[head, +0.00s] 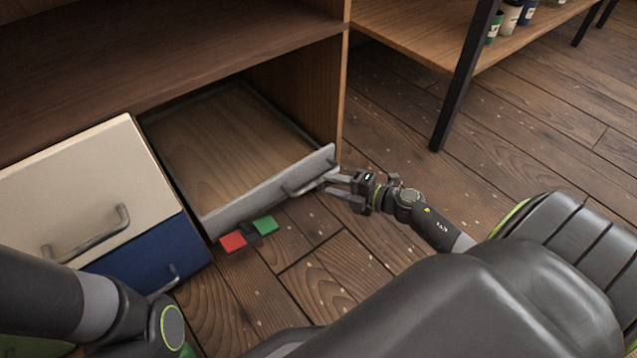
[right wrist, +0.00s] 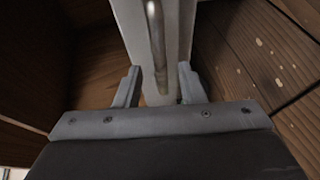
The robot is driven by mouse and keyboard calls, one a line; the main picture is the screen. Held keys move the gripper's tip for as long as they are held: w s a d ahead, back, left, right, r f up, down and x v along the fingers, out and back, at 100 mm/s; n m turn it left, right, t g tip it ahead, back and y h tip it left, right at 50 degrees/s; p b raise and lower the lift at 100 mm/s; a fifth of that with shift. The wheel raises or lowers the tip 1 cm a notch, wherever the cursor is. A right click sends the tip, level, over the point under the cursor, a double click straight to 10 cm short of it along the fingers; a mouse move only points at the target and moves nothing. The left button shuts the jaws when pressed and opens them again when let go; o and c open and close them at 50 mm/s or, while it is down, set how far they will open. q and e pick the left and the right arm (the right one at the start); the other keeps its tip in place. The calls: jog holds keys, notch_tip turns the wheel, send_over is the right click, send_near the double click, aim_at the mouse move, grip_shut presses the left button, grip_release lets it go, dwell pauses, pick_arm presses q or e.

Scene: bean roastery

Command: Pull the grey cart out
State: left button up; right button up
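The grey cart (head: 250,203) is a low drawer-like box with a grey front, a bar handle (head: 308,184) and a wooden floor inside. It stands in the lower bay of a wooden cabinet, its front near the opening. My right gripper (head: 331,185) is at the right end of the handle. In the right wrist view its fingers (right wrist: 160,88) are spread, with the handle (right wrist: 156,45) and the grey front (right wrist: 131,25) seen between and beyond them; contact cannot be told. My left arm comes in at the lower left; its gripper is out of view.
A red pad (head: 232,241) and a green pad (head: 265,226) sit low before the cart's front. A cream front (head: 75,195) and a blue front (head: 150,255) with handles are at left. A shelf with a black leg (head: 465,85) stands at right. Floor around my right gripper is clear.

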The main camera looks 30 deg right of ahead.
aim_at(321, 182)
jog(key=b+x, duration=0.1)
jog(key=x, duration=0.4)
jog(key=shift+s, duration=0.1)
grip_shut()
